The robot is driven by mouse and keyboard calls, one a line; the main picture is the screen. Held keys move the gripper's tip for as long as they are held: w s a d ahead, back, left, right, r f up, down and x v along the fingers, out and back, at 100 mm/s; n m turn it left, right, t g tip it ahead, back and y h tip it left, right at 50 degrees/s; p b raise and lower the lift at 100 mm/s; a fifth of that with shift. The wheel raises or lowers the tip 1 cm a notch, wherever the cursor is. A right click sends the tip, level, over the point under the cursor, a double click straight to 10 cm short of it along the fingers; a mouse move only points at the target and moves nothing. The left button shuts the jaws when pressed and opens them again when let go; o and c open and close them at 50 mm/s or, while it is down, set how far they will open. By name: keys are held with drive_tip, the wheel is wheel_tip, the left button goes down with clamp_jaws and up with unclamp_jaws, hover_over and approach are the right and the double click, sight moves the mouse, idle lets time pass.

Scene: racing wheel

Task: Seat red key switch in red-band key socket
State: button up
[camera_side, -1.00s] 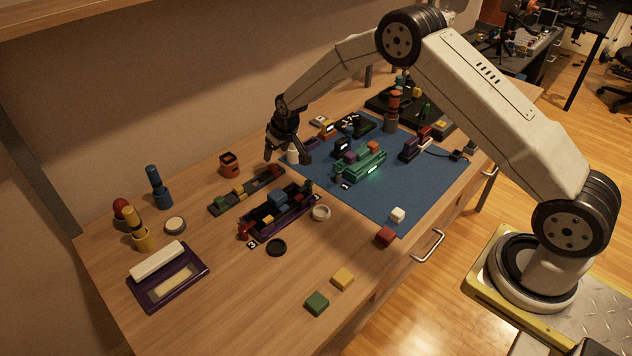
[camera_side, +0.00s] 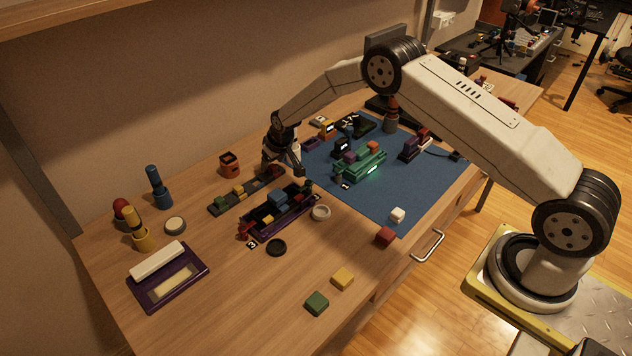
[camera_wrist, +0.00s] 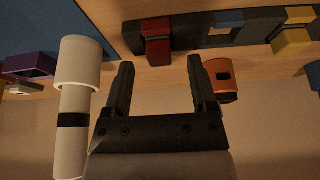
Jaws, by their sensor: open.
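The red key switch (camera_wrist: 157,50) shows in the wrist view as a red block at one end of a dark rail (camera_wrist: 185,30). It lies just beyond the gap between my fingertips. My gripper (camera_wrist: 158,68) is open and empty, with one finger on each side of the switch in that view. In the side view my gripper (camera_side: 283,172) hangs over the far right end of the same rail (camera_side: 222,205) and partly hides the red switch. I cannot tell whether the fingers touch it. I cannot make out the red-band key socket with certainty.
A white cylinder with a black band (camera_wrist: 75,110) stands beside my gripper, and an orange-red cup (camera_wrist: 219,78) is on the other side. A purple tray (camera_side: 262,238) with blocks lies in front of the rail. The blue mat (camera_side: 400,190) holds a green module (camera_side: 355,170).

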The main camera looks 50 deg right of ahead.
drive_tip(key=shift+w+f, duration=0.25)
drive_tip(key=shift+f, duration=0.25)
clamp_jaws()
